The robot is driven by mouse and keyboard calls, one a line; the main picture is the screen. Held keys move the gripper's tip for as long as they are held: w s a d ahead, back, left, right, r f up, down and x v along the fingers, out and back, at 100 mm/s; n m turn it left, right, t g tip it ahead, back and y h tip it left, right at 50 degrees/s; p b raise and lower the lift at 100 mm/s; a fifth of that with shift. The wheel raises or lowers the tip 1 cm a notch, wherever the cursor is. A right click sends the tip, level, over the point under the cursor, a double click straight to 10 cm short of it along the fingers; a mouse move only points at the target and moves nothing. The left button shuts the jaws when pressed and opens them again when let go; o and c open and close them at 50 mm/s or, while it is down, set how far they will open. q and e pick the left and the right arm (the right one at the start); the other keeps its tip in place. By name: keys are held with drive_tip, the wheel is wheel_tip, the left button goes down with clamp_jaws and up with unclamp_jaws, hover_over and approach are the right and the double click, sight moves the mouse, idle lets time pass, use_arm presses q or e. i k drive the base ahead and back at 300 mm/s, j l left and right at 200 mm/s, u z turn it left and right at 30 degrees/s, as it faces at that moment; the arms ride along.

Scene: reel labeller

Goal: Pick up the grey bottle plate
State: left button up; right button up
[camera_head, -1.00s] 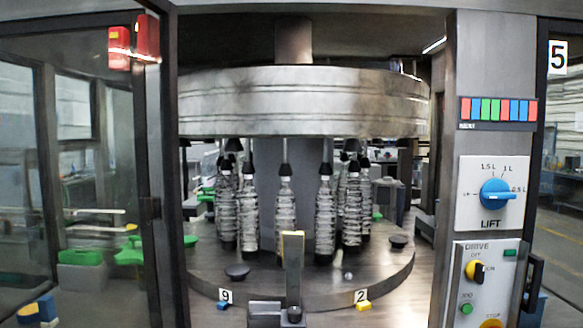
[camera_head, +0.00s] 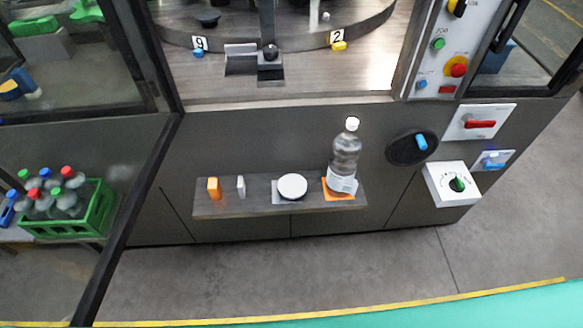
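A small shelf (camera_head: 235,205) juts from the front of the machine. On it, from left to right, are an upright orange piece (camera_head: 213,189), a thin upright light grey piece (camera_head: 241,186), a round white disc (camera_head: 292,186) over a pale grey square base, and a clear bottle (camera_head: 345,160) with a white cap. The bottle stands upright on an orange plate (camera_head: 334,194). I cannot tell whether the upright grey piece or the grey base under the disc is the grey bottle plate. Neither gripper is in view.
Above the shelf is the machine deck (camera_head: 300,75) with tags 9 and 2. Right of the shelf are a black oval recess (camera_head: 411,148) and a white knob box (camera_head: 450,184). An open glass door (camera_head: 75,150) is at left, with a green bottle crate (camera_head: 75,222) behind it. The floor in front is clear.

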sight(290, 186)
drive_tip(key=k+j+u, duration=0.1)
drive_tip(key=j, duration=0.25)
drive_tip(key=k+j+u, duration=0.1)
drive_tip(key=k+j, duration=0.2)
drive_tip(key=k+j+u, duration=0.15)
drive_tip(key=j, duration=0.25)
drive_tip(key=k+j+u, duration=0.1)
drive_tip(key=j, duration=0.25)
drive_tip(key=k, duration=0.05)
